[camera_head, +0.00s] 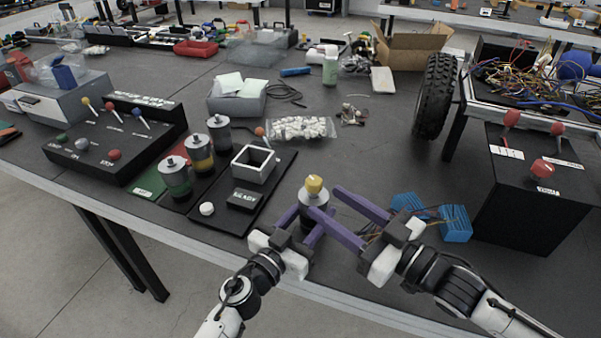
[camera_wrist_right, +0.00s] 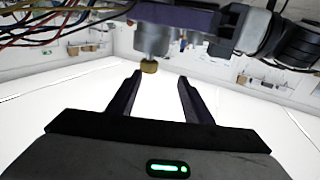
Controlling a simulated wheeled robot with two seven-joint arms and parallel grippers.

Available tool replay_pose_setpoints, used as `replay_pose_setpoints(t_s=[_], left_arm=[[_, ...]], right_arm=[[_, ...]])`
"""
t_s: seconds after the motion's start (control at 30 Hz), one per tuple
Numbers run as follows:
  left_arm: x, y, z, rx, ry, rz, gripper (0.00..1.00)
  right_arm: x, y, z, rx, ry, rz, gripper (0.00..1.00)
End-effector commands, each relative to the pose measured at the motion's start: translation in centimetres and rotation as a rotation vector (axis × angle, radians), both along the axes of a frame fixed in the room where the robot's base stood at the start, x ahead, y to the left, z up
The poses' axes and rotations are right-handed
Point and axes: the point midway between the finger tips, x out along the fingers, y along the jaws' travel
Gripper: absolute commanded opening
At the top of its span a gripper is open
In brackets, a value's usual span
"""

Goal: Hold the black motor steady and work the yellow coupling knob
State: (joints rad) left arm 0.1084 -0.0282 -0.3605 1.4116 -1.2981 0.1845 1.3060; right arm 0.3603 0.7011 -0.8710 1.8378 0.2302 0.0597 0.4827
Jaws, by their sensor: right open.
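The black motor (camera_head: 312,199) is a grey and dark cylinder near the table's front edge, with the yellow coupling knob (camera_head: 315,184) on its top. My left gripper (camera_head: 313,212) has its purple fingers on both sides of the motor's body and looks closed on it; the contact is partly hidden. My right gripper (camera_head: 325,200) is open, coming from the right, with its fingertips close to the motor. In the right wrist view, the knob (camera_wrist_right: 149,66) lies just beyond the open fingertips (camera_wrist_right: 160,80), nearer one finger. Nothing is between the fingers.
A dark tray (camera_head: 270,210) with a square open box (camera_head: 254,164) is to the left, beside several small canisters (camera_head: 199,152). A black lever panel (camera_head: 115,140) stands farther left. Blue connectors (camera_head: 455,223) and a black box (camera_head: 535,200) are on the right.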

Motion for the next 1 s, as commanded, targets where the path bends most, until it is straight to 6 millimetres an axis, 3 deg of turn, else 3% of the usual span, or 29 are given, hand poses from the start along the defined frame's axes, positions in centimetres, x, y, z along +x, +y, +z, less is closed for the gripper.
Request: replay_pose_setpoints(t_s=[0.1, 0.23, 0.7, 1.0], left_arm=[[0.0, 0.1, -0.1, 0.001, 0.002, 0.002, 0.00], [0.0, 0.1, -0.1, 0.001, 0.002, 0.002, 0.00], [0.0, 0.1, -0.1, 0.001, 0.002, 0.002, 0.00], [0.0, 0.1, -0.1, 0.001, 0.002, 0.003, 0.00]], right_arm=[[1.0, -1.6, 0.1, -0.009, 0.009, 0.002, 0.46], [1.8, -1.6, 0.2, -0.007, 0.014, 0.001, 0.46], [7.3, 5.0, 0.2, -0.007, 0.014, 0.002, 0.46], [9.1, 7.0, 0.1, -0.007, 0.014, 0.001, 0.46]])
